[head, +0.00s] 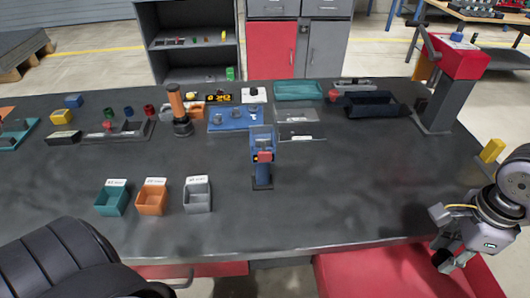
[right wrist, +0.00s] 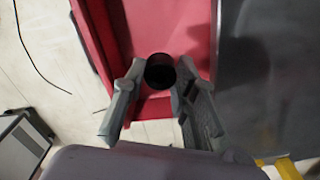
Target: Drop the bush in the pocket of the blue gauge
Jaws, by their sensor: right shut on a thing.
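My right gripper (head: 443,240) is at the right, over the table's front right corner and the red surface below it. In the right wrist view its two fingers (right wrist: 158,85) are shut on a dark round bush (right wrist: 160,72), with its dark open end showing. A blue upright device with a red part (head: 262,145), which looks like the blue gauge, stands mid-table, far left of my right gripper. Its pocket is too small to make out. My left gripper is not in view.
Teal (head: 112,202), orange (head: 151,203) and grey (head: 197,199) bins stand at the front left. A blue plate with grey round parts (head: 227,125) lies behind the gauge. A red and grey press (head: 445,85) stands at the back right. The table right of the gauge is clear.

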